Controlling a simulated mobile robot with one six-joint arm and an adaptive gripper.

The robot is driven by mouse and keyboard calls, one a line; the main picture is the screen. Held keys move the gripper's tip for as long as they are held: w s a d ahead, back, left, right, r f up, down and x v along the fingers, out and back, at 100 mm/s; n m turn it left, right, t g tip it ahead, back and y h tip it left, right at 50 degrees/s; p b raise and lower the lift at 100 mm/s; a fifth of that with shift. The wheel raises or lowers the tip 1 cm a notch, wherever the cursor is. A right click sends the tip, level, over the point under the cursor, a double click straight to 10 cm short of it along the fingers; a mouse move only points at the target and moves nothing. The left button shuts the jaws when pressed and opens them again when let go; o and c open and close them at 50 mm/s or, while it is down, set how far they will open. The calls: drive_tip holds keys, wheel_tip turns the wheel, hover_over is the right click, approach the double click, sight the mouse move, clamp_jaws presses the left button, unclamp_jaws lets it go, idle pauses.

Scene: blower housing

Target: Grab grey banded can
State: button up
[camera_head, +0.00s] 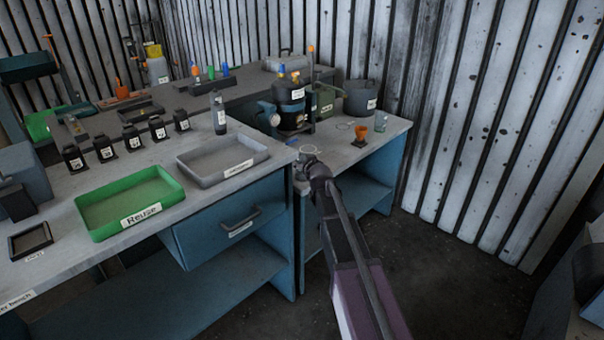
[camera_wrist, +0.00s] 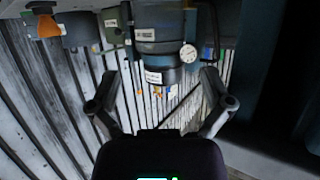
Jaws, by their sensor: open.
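A grey can (camera_head: 360,98) with a pale label stands at the back of the right-hand bench; it also shows in the wrist view (camera_wrist: 75,28), upper left. A dark, banded cylindrical vessel (camera_head: 290,95) with a label stands left of it. In the wrist view a grey cylinder with dark bands (camera_wrist: 158,30) and a round gauge (camera_wrist: 188,53) lies ahead between my fingers. I cannot tell for sure which is the grey banded can. My gripper (camera_wrist: 160,88) is open and empty, apart from these things. In the head view my arm partly hides its fingers.
An orange funnel (camera_head: 361,132) and a clear glass (camera_head: 381,121) stand near the right bench's edge. A green canister (camera_head: 324,100) stands close beside the vessel.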

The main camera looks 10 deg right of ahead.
drive_tip(key=shift+x, duration=1.1)
drive_tip(key=shift+b+x, duration=1.1)
drive_tip(key=shift+x, duration=1.65)
drive_tip(key=c, duration=1)
